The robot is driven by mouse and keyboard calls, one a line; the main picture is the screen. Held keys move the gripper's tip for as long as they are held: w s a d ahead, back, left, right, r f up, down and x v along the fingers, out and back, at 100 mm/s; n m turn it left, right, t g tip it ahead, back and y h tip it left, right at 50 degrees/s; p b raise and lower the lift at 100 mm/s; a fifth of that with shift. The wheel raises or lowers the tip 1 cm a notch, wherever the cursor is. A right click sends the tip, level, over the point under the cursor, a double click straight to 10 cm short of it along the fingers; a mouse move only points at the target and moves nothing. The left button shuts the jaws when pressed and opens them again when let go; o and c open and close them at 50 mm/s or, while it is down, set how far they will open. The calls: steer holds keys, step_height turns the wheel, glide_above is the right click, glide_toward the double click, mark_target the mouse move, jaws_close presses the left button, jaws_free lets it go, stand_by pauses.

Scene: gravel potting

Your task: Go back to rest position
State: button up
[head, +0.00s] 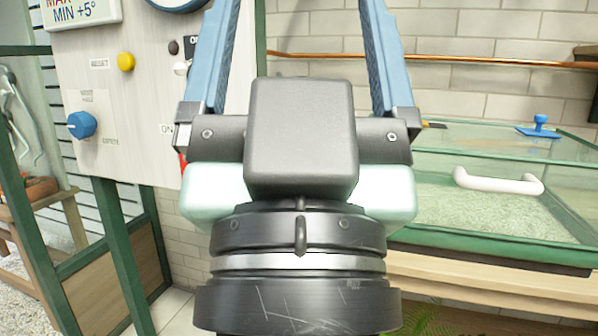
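My gripper (303,15) fills the middle of the head view, seen from behind its dark wrist and pointing up and away. Its two blue fingers stand wide apart and nothing shows between them. The fingertips reach the top edge of the picture, so their very ends may be cut off. The gripper overlaps a pale control panel (140,110) on the left in the picture; I cannot tell how far apart they are.
The panel carries a blue knob (82,125) and a yellow button (125,61). Green posts stand below it. At right, a glass tank (480,240) of gravel with a white handle (498,181) sits on a wooden bench (500,280). A blue tool (539,127) lies behind. A copper pipe (460,60) crosses the brick wall.

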step_height(320, 180, up, 38)
steer(key=p, duration=3.7)
steer(key=shift+s+r+p, duration=0.15)
steer(key=shift+p, duration=0.2)
